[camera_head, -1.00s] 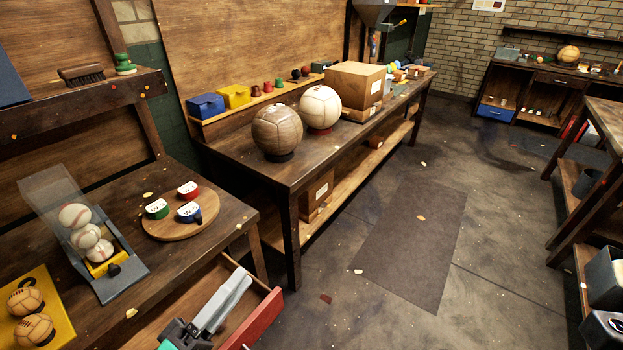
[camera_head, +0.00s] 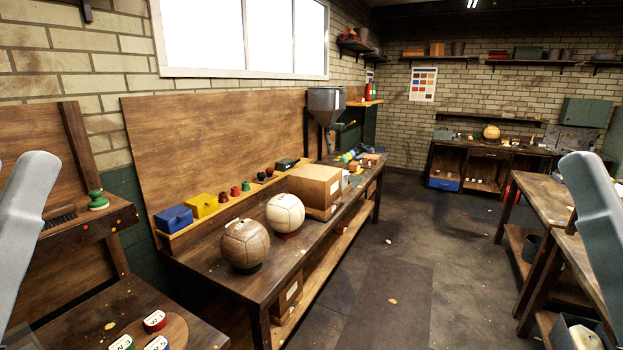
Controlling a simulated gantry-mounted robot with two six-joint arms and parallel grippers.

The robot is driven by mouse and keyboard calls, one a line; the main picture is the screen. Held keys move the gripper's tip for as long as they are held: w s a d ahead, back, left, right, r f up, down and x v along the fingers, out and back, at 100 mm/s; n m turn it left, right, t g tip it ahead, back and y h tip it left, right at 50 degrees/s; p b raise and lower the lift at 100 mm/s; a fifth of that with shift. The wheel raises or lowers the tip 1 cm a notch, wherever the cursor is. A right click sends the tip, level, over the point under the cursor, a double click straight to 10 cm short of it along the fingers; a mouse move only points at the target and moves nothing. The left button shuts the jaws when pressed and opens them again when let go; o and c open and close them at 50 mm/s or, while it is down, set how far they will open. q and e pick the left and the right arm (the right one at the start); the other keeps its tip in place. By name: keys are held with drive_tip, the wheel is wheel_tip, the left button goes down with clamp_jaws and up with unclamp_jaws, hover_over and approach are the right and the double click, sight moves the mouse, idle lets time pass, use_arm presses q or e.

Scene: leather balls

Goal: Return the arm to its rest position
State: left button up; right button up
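One grey link of my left arm shows at the left edge of the head view, and one of my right arm at the right edge. Both links stand raised and slanted. Neither gripper is in the picture, so their fingers and anything in them are hidden.
A cardboard box (camera_head: 314,186) stands behind the balls. Blue (camera_head: 174,220) and yellow (camera_head: 202,206) boxes line the bench's back ledge. A round board (camera_head: 178,328) with small labelled pots is at lower left. Another bench (camera_head: 548,205) stands at right.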

wheel_tip(320, 180, up, 24)
drive_tip(key=p, duration=2)
wheel_tip(320, 180, down, 51)
drive_tip(key=b, duration=5)
drive_tip(key=shift+r, duration=0.2)
